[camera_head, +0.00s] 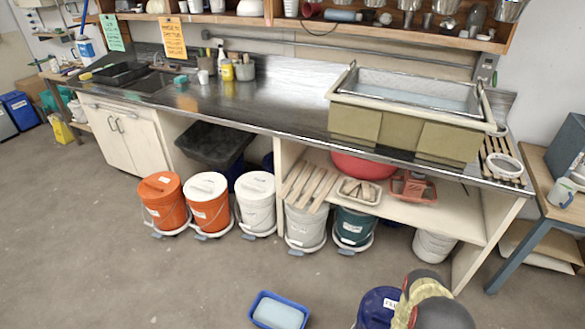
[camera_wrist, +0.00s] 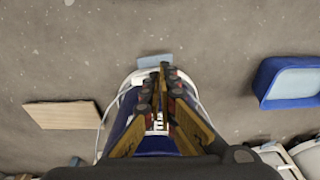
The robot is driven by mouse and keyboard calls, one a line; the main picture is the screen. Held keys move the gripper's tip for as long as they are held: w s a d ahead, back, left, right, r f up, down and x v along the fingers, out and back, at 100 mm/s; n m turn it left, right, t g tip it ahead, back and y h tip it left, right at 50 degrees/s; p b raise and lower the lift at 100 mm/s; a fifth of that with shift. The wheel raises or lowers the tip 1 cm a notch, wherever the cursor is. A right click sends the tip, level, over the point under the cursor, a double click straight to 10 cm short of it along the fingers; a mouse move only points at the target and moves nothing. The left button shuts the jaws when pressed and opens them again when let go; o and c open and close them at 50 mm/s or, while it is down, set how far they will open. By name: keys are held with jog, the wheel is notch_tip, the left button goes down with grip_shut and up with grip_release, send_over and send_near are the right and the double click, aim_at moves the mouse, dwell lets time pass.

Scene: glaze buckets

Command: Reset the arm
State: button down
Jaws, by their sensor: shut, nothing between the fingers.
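My gripper (camera_wrist: 163,72) is in the middle of the wrist view, its fingers together with nothing held. Behind it is a blue bucket (camera_wrist: 121,112) with a white label and a pale wire handle, partly hidden by the fingers. In the head view the blue bucket (camera_head: 376,306) stands on the floor at the bottom edge, with my arm covering its right side. My fingers are not clear in the head view. I cannot tell how far the fingers are from the bucket.
A blue tub (camera_head: 279,311) lies on the floor left of the bucket; a flat wooden board (camera_wrist: 62,115) lies on the floor in the wrist view. Orange (camera_head: 160,195), white and teal buckets (camera_head: 353,226) line the counter's underside.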

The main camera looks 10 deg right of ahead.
jog(key=s+a+r+g+y, duration=0.2)
jog(key=s+a+r+g, duration=0.15)
jog(key=s+r, duration=0.3)
jog(key=w+a+r+n, duration=0.1)
jog(key=w+r, duration=0.3)
jog(key=r, duration=1.1)
jog(key=w+a+r+n+g, duration=0.1)
jog(key=w+r, duration=0.2)
jog(key=r, duration=1.1)
jog(key=w+a+r, duration=0.1)
jog(key=w+r, duration=0.3)
jog(key=r, duration=1.1)
jog(key=s+a+r+n+t, duration=0.1)
jog(key=s+a+r+t, duration=0.1)
jog(key=r, duration=0.9)
jog(key=s+a+r+n+t, duration=0.1)
jog(key=a+r, duration=0.4)
jog(key=r, duration=0.7)
jog(key=s+a+r+n+t+h, duration=0.1)
jog(key=s+a+r+n+t, duration=0.1)
jog(key=r, duration=0.9)
jog(key=s+a+t, duration=0.1)
jog(key=a+t, duration=0.1)
jog(key=t, duration=0.1)
jog(key=shift+s+r, duration=0.15)
jog(key=shift+s, duration=0.05)
